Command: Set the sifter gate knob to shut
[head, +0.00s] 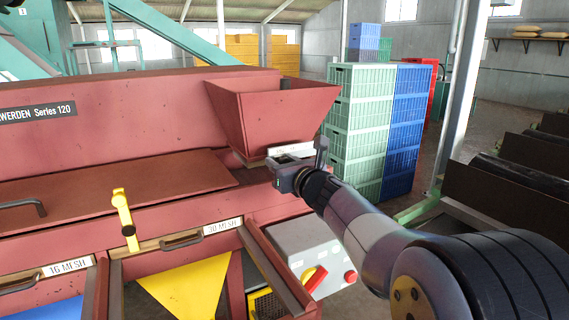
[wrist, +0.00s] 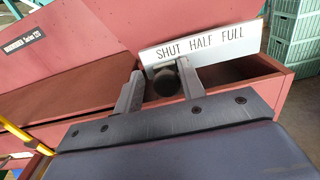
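The sifter gate knob (wrist: 167,83) is a dark round knob in the wrist view, just below the light plate (wrist: 205,44) marked SHUT, HALF and FULL. It sits under the SHUT word, at the plate's left end. My gripper (wrist: 160,90) is open with a finger on each side of the knob. The right finger is close to it or touching, and a gap shows by the left finger. In the head view my gripper (head: 298,168) is at the plate (head: 290,150) below the red hopper (head: 270,107); the knob is hidden there.
The red sifter body (head: 110,130) fills the left. A yellow lever (head: 125,220) stands by the 16 and 30 MESH drawers. A grey control box (head: 312,258) with a red switch is below my arm. Green crates (head: 360,120) and blue crates (head: 408,120) stand behind.

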